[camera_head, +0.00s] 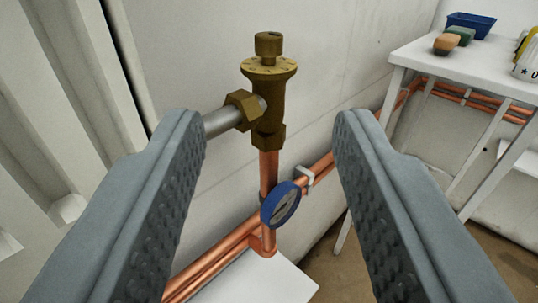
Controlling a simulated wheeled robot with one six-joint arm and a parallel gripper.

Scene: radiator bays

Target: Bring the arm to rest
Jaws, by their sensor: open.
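My gripper (270,135) is open, with its two grey, dimpled fingers spread wide on the left and right of the view. Nothing is held between them. In the gap behind them stands a brass radiator valve (268,95), upright, with a round knob (268,44) on top. It joins a grey pipe (221,121) on its left and a vertical copper pipe (268,172) below. The left finger overlaps part of the grey pipe in the picture; I cannot tell how far apart they are.
A white radiator (40,110) stands at left. Copper pipes (215,258) run along the wall. At right a white table (440,75) holds a blue tray (471,24), sponges (447,43) and a white container (527,66).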

